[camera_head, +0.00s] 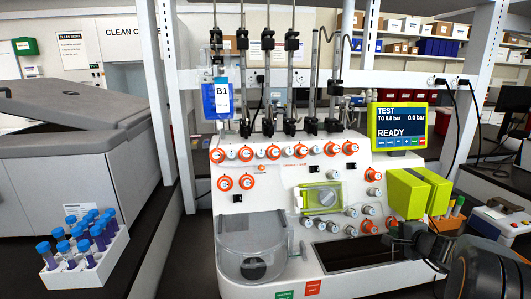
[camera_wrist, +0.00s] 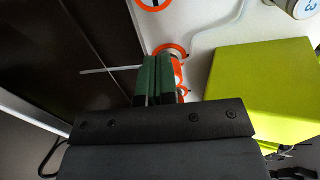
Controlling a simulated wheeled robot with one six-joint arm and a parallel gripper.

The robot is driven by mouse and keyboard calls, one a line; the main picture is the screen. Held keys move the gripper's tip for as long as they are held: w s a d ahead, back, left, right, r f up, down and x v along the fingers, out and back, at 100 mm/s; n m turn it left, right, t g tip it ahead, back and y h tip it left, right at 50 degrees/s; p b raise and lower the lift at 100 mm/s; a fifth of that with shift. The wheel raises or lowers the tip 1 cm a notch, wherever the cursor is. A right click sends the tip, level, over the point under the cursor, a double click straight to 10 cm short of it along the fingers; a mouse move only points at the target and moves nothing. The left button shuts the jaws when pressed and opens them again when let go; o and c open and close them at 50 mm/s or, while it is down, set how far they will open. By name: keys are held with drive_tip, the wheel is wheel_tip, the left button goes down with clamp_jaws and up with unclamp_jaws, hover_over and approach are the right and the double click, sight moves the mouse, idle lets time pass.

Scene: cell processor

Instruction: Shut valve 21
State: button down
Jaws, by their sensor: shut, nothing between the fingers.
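The cell processor (camera_head: 330,165) carries several round valve knobs, many with orange rings. I cannot read which one is valve 21. In the wrist view, my gripper (camera_wrist: 156,62) is shut and empty, its green-padded fingers pressed together. Its tips are at an orange-ringed valve (camera_wrist: 172,50) and partly hide it; I cannot tell whether they touch. In the head view, my gripper (camera_head: 392,240) is at the lower right of the processor, near an orange valve (camera_head: 369,227). Its fingers are hard to make out there.
A lime-green block (camera_wrist: 260,85) stands close to the right of my gripper; it also shows in the head view (camera_head: 405,193). A grey knob (camera_wrist: 298,7) is at the upper right. A dark panel (camera_wrist: 65,55) lies left. A tube rack (camera_head: 85,270) stands far left.

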drive_tip(key=v, duration=0.5)
drive_tip(key=shift+s+a+f, duration=0.1)
